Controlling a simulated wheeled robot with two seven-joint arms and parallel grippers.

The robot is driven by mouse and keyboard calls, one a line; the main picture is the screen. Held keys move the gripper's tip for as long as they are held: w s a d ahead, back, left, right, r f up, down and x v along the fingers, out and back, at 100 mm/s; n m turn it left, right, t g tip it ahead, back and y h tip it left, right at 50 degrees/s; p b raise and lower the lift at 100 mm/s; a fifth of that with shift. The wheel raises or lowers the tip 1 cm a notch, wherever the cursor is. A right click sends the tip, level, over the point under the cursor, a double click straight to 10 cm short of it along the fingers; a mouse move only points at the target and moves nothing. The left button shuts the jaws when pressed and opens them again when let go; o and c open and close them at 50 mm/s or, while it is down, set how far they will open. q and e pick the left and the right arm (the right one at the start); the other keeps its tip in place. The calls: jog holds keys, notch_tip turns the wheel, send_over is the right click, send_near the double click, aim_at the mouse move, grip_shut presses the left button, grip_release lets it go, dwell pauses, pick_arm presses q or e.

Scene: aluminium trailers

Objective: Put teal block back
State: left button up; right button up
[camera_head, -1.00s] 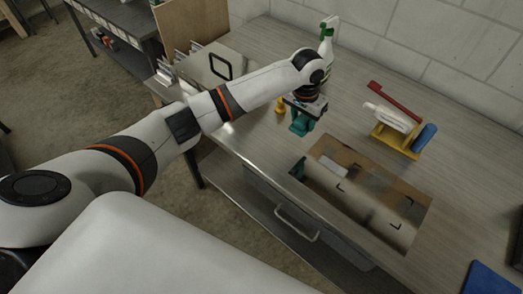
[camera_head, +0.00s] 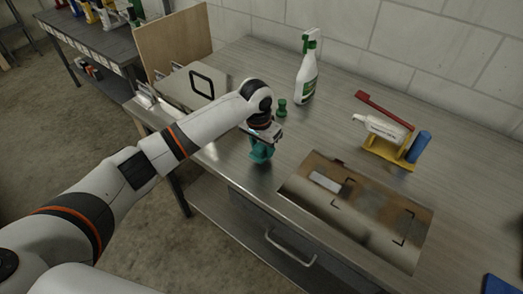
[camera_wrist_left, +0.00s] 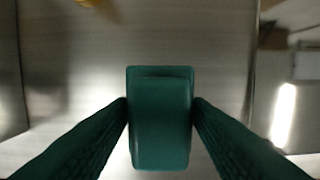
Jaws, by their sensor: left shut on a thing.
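My left gripper (camera_head: 261,152) has teal fingers and is shut on the teal block (camera_wrist_left: 160,120). In the left wrist view the rounded block sits upright between both fingertips. In the head view the block and fingers blend into one teal shape over the bench, left of the marked panel. I cannot tell whether the block touches the bench. The marked panel (camera_head: 335,219) has black corner marks and a worn brown and grey surface. My right gripper is not in view.
A small green piece (camera_head: 281,108) and a spray bottle (camera_head: 306,80) stand behind the gripper. A yellow holder (camera_head: 385,154) with a white tube, blue cylinder and red-handled tool is at right. A grey case (camera_head: 187,88) lies left. The bench (camera_head: 325,130) is clear between.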

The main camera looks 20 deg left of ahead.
aim_at(259, 148)
pick_arm(q)
jog(key=shift+f, duration=1.25)
jog(key=o, duration=1)
jog(key=shift+f, duration=0.15)
jog(key=r, duration=0.4)
jog(key=s+r, duration=0.1)
jog(key=r, duration=0.3)
jog(key=r+b, duration=0.1)
jog(key=r, duration=0.3)
jog(key=shift+s+a+r, duration=0.15)
jog(key=shift+a, duration=0.1)
jog(key=shift+s, duration=0.1)
